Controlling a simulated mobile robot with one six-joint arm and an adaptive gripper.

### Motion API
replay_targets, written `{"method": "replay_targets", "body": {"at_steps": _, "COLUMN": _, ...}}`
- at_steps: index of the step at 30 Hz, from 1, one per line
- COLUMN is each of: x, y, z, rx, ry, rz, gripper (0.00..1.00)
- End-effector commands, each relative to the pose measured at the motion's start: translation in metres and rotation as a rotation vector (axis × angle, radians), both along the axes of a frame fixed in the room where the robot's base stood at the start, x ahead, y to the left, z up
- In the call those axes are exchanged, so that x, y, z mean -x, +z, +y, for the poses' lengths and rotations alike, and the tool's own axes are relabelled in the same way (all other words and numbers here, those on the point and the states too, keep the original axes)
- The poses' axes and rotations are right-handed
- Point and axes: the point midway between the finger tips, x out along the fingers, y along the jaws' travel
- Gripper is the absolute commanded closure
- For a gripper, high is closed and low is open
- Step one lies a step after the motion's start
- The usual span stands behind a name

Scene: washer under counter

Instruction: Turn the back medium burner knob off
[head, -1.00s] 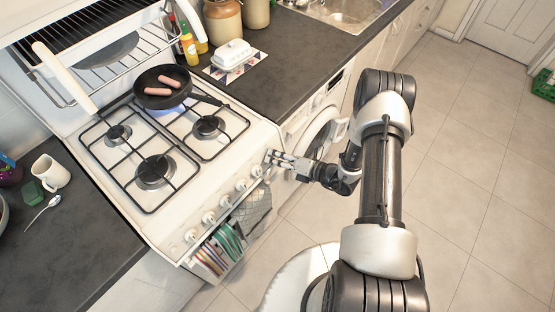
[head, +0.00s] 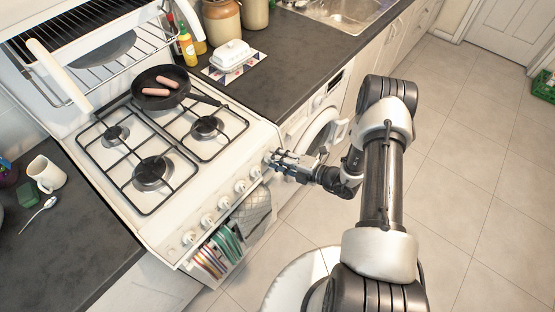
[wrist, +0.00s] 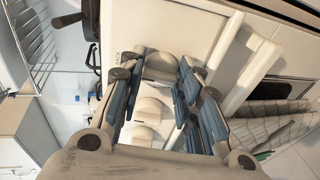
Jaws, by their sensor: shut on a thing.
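The white stove (head: 140,213) has a row of several white knobs (head: 240,187) along its sloped front panel. My gripper (head: 270,159) is at the right end of that row, its fingers pointing at the panel. In the wrist view, my gripper (wrist: 158,88) has its blue-grey fingers on both sides of a white knob (wrist: 161,67) and is shut on it. More white knobs (wrist: 152,109) show beyond it between the fingers. In the head view, my fingers mostly hide the held knob. A black pan (head: 160,90) with two sausages covers the back right burner.
The oven door handle with hanging towels (head: 257,212) lies just below the knobs. The pan's handle (head: 206,99) reaches toward the right counter. A washing machine (head: 322,128) stands right of the stove.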

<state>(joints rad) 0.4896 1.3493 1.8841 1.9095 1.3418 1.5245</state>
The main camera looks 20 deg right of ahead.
Motion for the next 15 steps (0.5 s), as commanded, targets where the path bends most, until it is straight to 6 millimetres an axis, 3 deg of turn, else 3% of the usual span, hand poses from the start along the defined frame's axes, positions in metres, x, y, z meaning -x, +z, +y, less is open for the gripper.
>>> {"method": "replay_targets", "body": {"at_steps": 12, "x": 0.0, "y": 0.0, "z": -0.0001, "rx": -0.007, "ry": -0.003, "rz": 0.005, "gripper": 0.93}}
{"method": "replay_targets", "body": {"at_steps": 13, "x": 0.0, "y": 0.0, "z": -0.0001, "rx": -0.007, "ry": -0.003, "rz": 0.005, "gripper": 0.68}}
{"method": "replay_targets", "body": {"at_steps": 15, "x": 0.0, "y": 0.0, "z": -0.0001, "rx": -0.006, "ry": -0.003, "rz": 0.004, "gripper": 0.63}}
